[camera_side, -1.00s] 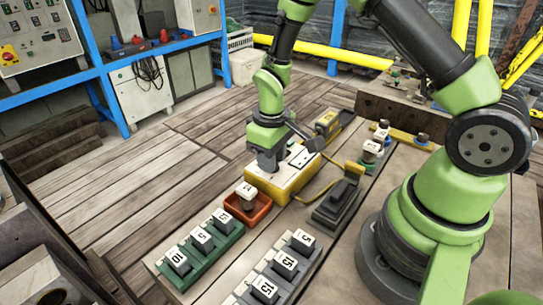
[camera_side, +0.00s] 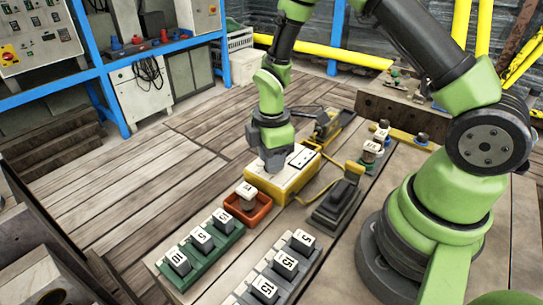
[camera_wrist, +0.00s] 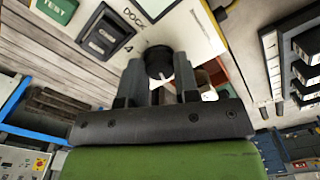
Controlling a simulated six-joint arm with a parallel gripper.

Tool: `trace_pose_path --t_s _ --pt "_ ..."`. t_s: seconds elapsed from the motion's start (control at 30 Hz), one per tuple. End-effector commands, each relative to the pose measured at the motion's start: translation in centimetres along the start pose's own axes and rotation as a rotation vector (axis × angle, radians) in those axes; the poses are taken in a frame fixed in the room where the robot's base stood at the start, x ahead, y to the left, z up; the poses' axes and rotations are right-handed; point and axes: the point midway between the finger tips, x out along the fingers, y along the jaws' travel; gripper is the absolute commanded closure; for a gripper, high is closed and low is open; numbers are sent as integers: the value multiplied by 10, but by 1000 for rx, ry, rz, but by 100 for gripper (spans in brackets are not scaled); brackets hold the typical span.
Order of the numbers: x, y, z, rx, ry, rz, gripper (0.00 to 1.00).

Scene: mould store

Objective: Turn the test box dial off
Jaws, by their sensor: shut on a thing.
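The test box (camera_side: 296,172) is a yellow box with a white top, standing on the bench in the side view. In the wrist view its white top (camera_wrist: 192,30) shows a black round dial (camera_wrist: 158,62), the printed word DOCK, a dark switch-like part (camera_wrist: 106,35) and a green TEST label (camera_wrist: 55,8). My gripper (camera_side: 272,165) points down at the near left end of the box. In the wrist view my gripper (camera_wrist: 160,80) has its two fingers on either side of the dial, shut on it. The dial is hidden behind the gripper in the side view.
An orange tray (camera_side: 262,212) with a numbered block stands just in front of the box. A green rack (camera_side: 205,262) and a grey rack of numbered blocks are nearer. A dark pedal-like device (camera_side: 335,205) stands right of the box, with a yellow cable between.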

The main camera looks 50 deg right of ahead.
Motion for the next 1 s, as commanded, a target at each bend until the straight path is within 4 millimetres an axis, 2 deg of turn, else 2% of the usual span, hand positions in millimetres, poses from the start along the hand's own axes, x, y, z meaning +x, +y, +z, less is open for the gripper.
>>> trace_pose_path --t_s 0.5,1.0 --pt "0 0 0 -409 0 -1 95" --pt "0 0 0 -536 0 -1 94"
